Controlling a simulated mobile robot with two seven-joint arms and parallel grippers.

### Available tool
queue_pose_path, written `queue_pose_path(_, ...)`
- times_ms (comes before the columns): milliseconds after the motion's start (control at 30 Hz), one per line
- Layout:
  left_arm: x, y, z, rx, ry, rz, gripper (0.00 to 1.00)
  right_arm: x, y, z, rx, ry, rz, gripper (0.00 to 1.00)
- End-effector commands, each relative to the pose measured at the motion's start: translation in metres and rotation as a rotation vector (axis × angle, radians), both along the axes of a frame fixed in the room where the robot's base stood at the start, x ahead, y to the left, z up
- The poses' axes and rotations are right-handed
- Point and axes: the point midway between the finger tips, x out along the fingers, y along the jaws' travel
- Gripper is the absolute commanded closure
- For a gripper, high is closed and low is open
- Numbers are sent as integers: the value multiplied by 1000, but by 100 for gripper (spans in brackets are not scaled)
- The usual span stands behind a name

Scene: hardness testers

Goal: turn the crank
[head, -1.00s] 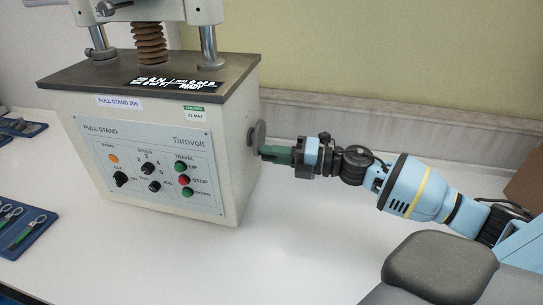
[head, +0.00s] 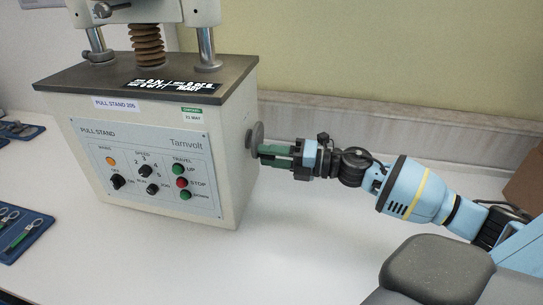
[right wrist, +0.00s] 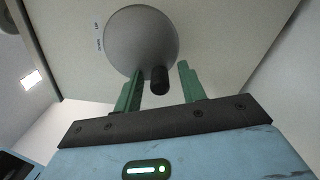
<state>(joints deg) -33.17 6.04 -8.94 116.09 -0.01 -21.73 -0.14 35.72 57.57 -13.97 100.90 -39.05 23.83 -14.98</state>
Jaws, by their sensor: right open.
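The crank is a round grey disc (right wrist: 138,40) with a short black handle (right wrist: 159,80) near its rim, seen in the right wrist view. In the head view the disc (head: 256,135) sits on the right side of the pull stand (head: 150,150). My right gripper (head: 262,155) is at the disc with its green fingers pointing at it. In the right wrist view the fingers of this gripper (right wrist: 160,72) are open, one on each side of the handle, with the handle nearer the left finger. The handle is hidden in the head view. My left gripper is not in view.
The white table (head: 290,240) is clear in front of the stand and below my right arm. Blue trays with tools (head: 20,232) lie at the left. A wall ledge (head: 360,130) runs behind my arm, and a brown box (head: 525,178) stands at the right edge.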

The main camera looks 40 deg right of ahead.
Motion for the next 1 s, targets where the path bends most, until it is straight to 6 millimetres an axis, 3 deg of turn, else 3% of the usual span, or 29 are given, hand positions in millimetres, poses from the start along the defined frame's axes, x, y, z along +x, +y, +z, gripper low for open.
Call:
queue_pose_path(267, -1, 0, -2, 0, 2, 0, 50, -6, -5, -2, 0, 3, -1, 59)
queue_pose_path(700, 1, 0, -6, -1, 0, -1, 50, -43, -36, -2, -1, 4, 1, 59)
queue_pose_path(1000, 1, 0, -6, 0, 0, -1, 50, -58, -49, 0, 1, 1, 0, 59)
